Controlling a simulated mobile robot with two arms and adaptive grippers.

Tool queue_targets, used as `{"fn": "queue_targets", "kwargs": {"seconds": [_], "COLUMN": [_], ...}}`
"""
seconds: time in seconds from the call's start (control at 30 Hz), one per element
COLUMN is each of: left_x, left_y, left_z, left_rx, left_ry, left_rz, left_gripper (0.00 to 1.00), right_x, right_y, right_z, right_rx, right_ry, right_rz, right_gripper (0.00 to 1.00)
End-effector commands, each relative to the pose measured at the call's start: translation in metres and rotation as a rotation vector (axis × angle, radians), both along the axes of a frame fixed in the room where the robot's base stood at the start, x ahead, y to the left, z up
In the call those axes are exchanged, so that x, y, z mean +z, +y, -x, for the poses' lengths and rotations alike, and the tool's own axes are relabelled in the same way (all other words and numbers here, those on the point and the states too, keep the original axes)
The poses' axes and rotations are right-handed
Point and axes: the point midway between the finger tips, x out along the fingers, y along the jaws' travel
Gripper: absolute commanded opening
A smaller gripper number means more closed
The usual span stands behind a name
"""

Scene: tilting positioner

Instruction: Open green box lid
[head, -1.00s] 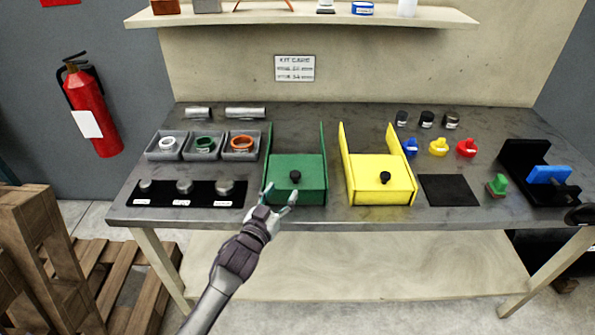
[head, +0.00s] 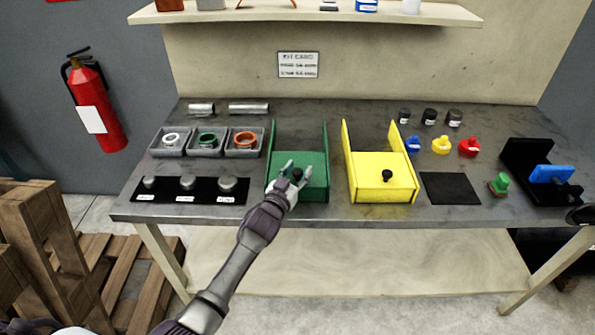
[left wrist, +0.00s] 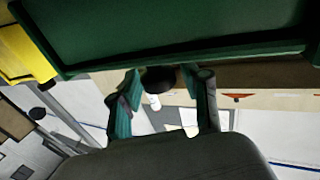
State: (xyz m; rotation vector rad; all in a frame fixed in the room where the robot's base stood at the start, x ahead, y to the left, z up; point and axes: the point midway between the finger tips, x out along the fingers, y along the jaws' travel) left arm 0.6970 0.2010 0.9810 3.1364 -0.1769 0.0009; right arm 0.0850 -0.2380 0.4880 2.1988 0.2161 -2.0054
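The green box (head: 320,150) stands at the middle of the workbench, with tall side walls and a flat green lid (head: 313,183). The lid looks closed. A black knob (head: 297,174) sits on it and also shows in the left wrist view (left wrist: 158,80). My left gripper (head: 291,169) is at the knob, and its open fingers (left wrist: 166,90) stand on either side of it. In the left wrist view, gaps show between the knob and the fingers. The gripper hides part of the lid.
A similar yellow box (head: 365,183) stands just to the right. Left of the green box are grey bins (head: 205,153) with rings and a black strip (head: 210,196) with metal knobs. A black square mat (head: 451,188) and coloured knobs lie to the right.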

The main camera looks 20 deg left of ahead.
Motion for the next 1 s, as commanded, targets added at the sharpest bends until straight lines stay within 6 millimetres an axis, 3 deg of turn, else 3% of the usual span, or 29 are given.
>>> {"fn": "queue_targets", "kwargs": {"seconds": [0.03,0.23,0.5,0.8,1.0], "left_x": [0.0,0.0,-0.001,-0.003,-0.001], "left_y": [0.0,0.0,0.001,0.011,0.012], "left_z": [0.0,0.0,-0.002,-0.04,-0.042], "left_rx": [0.0,0.0,0.0,-0.001,0.0], "left_ry": [0.0,0.0,0.0,-0.001,0.003], "left_rz": [0.0,0.0,0.0,-0.001,0.001], "left_gripper": [0.33,0.0,0.0,0.0,0.0], "right_x": [0.0,0.0,-0.002,-0.028,-0.027], "right_y": [0.0,0.001,0.003,0.005,0.005], "right_z": [0.0,0.0,0.0,0.0,0.0], "right_rx": [0.0,0.002,0.002,0.002,0.001], "right_ry": [0.0,-0.001,0.0,-0.001,-0.001], "right_rz": [0.0,-0.001,-0.004,-0.006,-0.005], "right_gripper": [0.4,0.4,0.4,0.4,0.4]}}
